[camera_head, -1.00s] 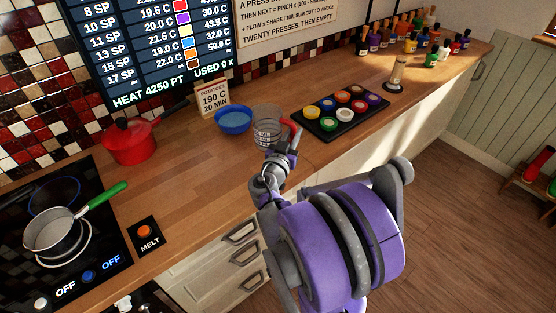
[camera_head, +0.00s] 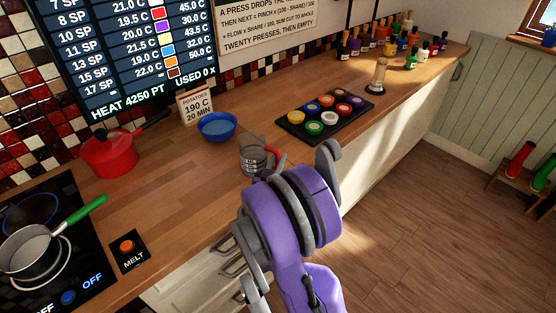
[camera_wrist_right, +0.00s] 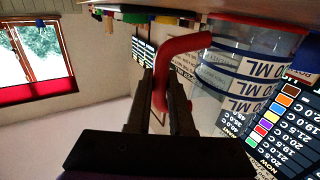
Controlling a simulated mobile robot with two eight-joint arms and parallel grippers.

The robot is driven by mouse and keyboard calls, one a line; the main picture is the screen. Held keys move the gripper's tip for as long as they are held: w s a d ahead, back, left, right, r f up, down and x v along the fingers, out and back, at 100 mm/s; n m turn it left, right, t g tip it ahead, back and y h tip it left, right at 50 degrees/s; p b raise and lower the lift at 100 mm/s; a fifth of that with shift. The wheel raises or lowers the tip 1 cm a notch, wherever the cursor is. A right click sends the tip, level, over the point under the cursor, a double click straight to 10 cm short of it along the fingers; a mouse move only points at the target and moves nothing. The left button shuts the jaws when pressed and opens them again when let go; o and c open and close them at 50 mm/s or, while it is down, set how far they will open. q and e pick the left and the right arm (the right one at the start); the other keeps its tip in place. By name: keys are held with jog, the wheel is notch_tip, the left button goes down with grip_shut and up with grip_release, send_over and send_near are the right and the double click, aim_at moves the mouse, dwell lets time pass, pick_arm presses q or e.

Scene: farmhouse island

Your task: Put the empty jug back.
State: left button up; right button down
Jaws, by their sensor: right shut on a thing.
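The clear measuring jug (camera_head: 253,158) with a red handle and ML marks stands near the front edge of the wooden counter. In the right wrist view the jug (camera_wrist_right: 238,82) shows see-through, with no liquid that I can make out. My right gripper (camera_wrist_right: 166,92) is shut on its red handle (camera_wrist_right: 183,48). In the head view my purple and grey right arm hides the gripper and part of the jug. I cannot tell whether the jug's base touches the counter. My left gripper is not in view.
A blue bowl (camera_head: 217,126) stands behind the jug to the left. A black tray (camera_head: 287,128) of coloured pots lies to the right. A red pot (camera_head: 108,153) and a saucepan (camera_head: 30,247) on the hob are at left.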

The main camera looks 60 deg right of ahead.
jog(key=c, duration=0.8)
grip_release()
jog(key=shift+s, duration=0.1)
jog(key=v, duration=1.2)
jog(key=shift+a, duration=0.1)
